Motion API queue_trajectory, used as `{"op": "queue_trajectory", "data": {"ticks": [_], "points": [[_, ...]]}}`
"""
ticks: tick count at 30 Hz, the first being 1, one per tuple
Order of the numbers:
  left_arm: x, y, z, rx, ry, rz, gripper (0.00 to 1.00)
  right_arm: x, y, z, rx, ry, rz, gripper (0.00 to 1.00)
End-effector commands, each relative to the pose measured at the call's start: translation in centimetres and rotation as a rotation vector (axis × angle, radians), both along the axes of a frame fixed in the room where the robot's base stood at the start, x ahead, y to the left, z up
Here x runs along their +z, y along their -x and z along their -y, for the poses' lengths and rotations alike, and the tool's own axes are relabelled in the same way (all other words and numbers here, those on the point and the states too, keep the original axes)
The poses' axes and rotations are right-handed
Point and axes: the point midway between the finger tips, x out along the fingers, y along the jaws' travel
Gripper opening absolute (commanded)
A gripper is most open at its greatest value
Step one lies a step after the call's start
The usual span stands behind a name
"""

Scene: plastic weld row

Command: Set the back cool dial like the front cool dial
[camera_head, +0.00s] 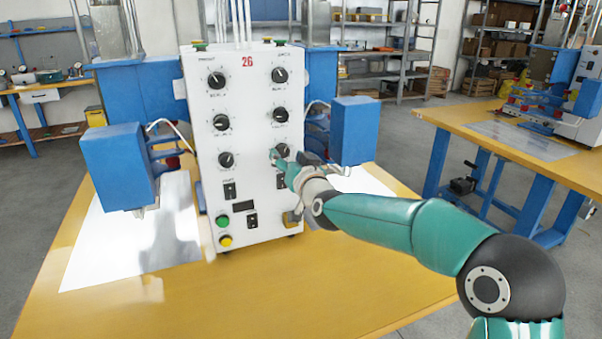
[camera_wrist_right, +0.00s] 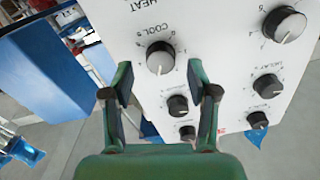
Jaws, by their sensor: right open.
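The white control panel (camera_head: 250,100) marked 26 has two columns of black dials. The front cool dial (camera_head: 226,160) is third down in the left column; it also shows in the right wrist view (camera_wrist_right: 284,24). The back cool dial (camera_head: 283,149) is across from it, partly hidden by my right gripper (camera_head: 279,161). In the right wrist view, which is upside down, the back cool dial (camera_wrist_right: 160,57) appears between the open fingertips of my right gripper (camera_wrist_right: 160,72), with its white pointer toward the picture's bottom. I cannot tell whether the fingers touch it. My left gripper is not in view.
Other dials (camera_head: 280,115) sit above the cool dials. Switches and green and yellow buttons (camera_head: 225,240) lie below. Blue machine housings (camera_head: 118,165) flank the panel. The yellow table (camera_head: 270,290) in front is clear.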

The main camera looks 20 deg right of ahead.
Motion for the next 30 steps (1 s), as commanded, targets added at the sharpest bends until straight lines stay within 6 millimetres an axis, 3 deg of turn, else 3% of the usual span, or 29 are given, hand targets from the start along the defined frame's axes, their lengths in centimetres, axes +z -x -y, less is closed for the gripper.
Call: {"op": "queue_trajectory", "data": {"ticks": [15,21,30], "points": [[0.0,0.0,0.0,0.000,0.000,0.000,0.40,0.0,8.7,0.3,0.001,0.000,-0.001,0.59],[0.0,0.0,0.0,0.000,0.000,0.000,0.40,-0.1,9.8,0.3,0.000,0.000,0.000,0.59],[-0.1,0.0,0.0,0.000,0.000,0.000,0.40,-0.1,9.9,0.3,0.000,0.000,0.000,0.59]]}}
